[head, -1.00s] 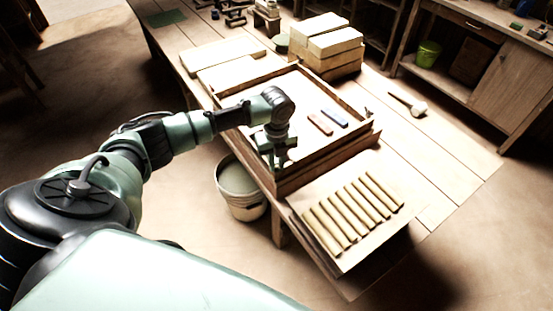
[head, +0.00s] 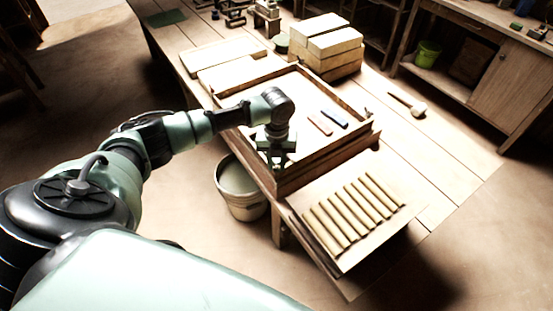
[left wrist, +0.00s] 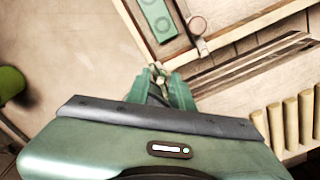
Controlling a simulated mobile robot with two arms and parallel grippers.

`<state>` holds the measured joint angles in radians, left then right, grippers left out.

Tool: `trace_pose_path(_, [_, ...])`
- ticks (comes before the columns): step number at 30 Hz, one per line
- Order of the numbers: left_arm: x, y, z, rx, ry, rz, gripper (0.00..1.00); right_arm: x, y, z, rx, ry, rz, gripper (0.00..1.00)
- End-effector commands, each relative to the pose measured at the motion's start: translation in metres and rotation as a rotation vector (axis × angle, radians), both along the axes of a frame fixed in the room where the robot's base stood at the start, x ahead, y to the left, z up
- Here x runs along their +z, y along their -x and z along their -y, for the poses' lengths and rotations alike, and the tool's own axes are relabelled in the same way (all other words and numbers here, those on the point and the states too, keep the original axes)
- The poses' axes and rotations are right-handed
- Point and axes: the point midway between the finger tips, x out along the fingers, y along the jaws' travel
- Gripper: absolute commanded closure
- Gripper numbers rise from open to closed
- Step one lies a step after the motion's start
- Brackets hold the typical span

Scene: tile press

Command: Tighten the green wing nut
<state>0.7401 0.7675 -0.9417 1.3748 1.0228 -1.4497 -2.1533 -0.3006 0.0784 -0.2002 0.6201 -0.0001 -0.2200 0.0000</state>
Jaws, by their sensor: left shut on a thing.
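My left gripper (head: 276,158) is at the near left corner of the wooden press frame (head: 327,165), pointing down. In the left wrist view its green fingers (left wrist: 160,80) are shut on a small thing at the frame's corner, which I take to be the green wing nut. The fingers mostly hide it, and its colour cannot be told. A green flat piece (left wrist: 158,18) and a reddish round knob (left wrist: 197,25) are by the frame in the left wrist view. My right gripper is not in view.
Several tan strips (head: 351,211) lie on a board at the table's near end. A bucket (head: 240,188) stands on the floor below my left arm. Pale blocks (head: 335,42) are stacked behind the frame.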

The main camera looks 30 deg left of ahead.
Motion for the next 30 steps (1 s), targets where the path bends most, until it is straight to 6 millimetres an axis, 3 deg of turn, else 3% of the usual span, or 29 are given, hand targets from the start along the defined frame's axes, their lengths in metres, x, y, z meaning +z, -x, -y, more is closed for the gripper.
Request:
trace_pose_path(4, [0.001, -0.001, 0.000, -0.007, 0.000, 0.002, 1.00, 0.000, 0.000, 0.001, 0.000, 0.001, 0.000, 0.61])
trace_pose_path(5, [0.001, -0.001, 0.000, -0.007, 0.000, 0.002, 0.72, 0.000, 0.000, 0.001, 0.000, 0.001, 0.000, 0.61])
trace_pose_path(6, [0.001, -0.001, 0.000, -0.007, 0.000, 0.002, 0.62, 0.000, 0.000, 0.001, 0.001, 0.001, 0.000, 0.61])
trace_pose_path(17, [0.003, -0.001, 0.000, -0.002, 0.000, 0.002, 0.62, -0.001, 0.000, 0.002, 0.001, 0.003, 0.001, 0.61])
trace_pose_path(30, [0.067, -0.002, 0.001, -0.004, 0.001, 0.005, 0.62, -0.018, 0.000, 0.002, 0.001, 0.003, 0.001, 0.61])
